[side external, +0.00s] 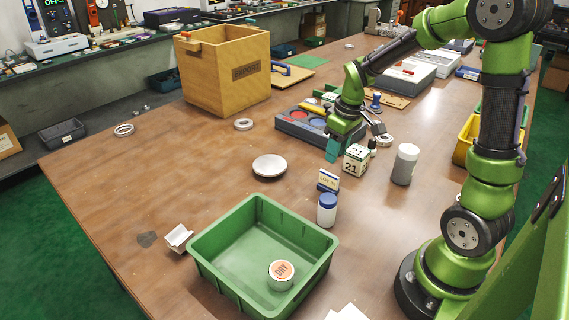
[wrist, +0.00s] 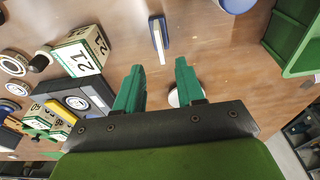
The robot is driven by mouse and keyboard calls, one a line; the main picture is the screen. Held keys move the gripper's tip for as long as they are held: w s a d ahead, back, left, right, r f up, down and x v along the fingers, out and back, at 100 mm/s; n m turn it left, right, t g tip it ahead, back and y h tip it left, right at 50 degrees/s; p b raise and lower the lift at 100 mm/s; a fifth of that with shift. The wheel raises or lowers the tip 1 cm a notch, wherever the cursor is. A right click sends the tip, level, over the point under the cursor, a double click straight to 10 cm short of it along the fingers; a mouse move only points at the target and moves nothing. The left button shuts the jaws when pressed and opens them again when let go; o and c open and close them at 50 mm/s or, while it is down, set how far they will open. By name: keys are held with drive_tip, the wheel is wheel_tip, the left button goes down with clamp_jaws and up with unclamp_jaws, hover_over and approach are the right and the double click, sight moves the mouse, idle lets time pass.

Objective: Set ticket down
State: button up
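A small cream card with dark lettering (side external: 329,179), the likely ticket, stands upright at a blue holder (side external: 322,188) on the table, between the calendar block and the blue-capped bottle. From above, the wrist view shows the card as a thin pale strip (wrist: 158,45) along the blue holder (wrist: 163,23). My gripper (side external: 332,154) is above the table, behind the card and left of the calendar block. Its green fingers (wrist: 158,88) are apart with nothing between them. The card is clear of both fingers.
The calendar block (side external: 355,160), blue-capped bottle (side external: 327,210) and grey-bodied jar (side external: 404,164) stand close by. A green bin (side external: 222,277) holds a round tub (side external: 281,275). The left table area is mostly clear.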

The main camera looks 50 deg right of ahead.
drive_tip(key=s+a+r+m+t+y, duration=0.1)
drive_tip(key=s+a+r+m+t, duration=0.1)
drive_tip(key=s+a+r, duration=0.3)
drive_tip(key=s+a+r+m+t+y, duration=0.1)
drive_tip(key=s+a+r, duration=0.4)
drive_tip(key=a, duration=0.5)
wheel_tip(320, 180, up, 3)
drive_tip(key=shift+a+f+m+t, duration=0.15)
drive_tip(key=shift+a+m+t, duration=0.3)
drive_tip(key=shift+t, duration=0.75)
